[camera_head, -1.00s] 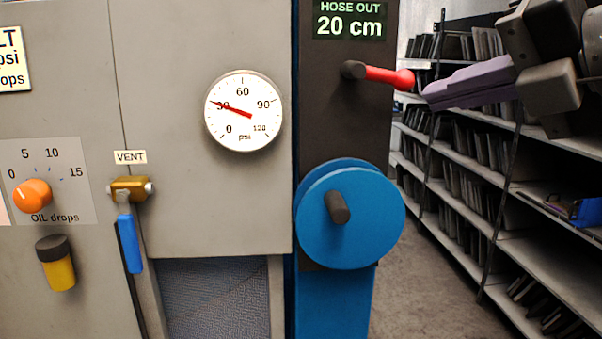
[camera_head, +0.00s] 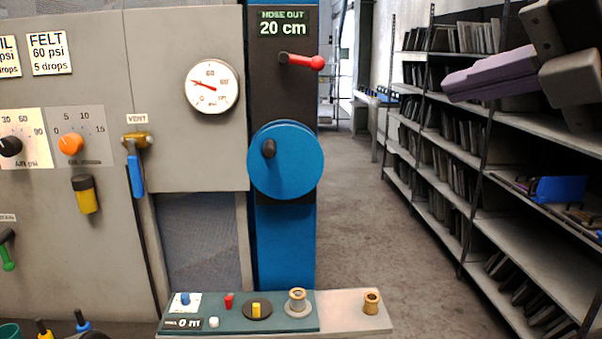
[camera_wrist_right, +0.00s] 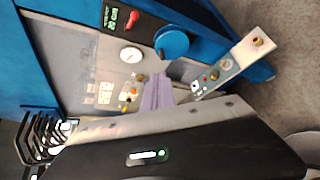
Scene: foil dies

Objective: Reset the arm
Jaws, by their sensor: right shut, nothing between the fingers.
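My right gripper (camera_head: 450,84) is at the upper right of the head view, shut and empty, its lilac fingers pointing left. It hangs in the air in front of the shelves, well to the right of the red-knobbed lever (camera_head: 304,61) and apart from it. The right wrist view also shows the lilac fingers (camera_wrist_right: 157,95), with the machine panel beyond them. The blue wheel (camera_head: 300,160) with its dark handle is below the lever. My left gripper is not in view.
Metal shelves (camera_head: 420,190) with dark plates line the right side. A bench ledge (camera_head: 345,311) with small knobs and fittings juts out in front of the machine. The gauge (camera_head: 212,86) needle points near 30. A blue vent handle (camera_head: 136,175) hangs down. The floor (camera_head: 365,215) between is clear.

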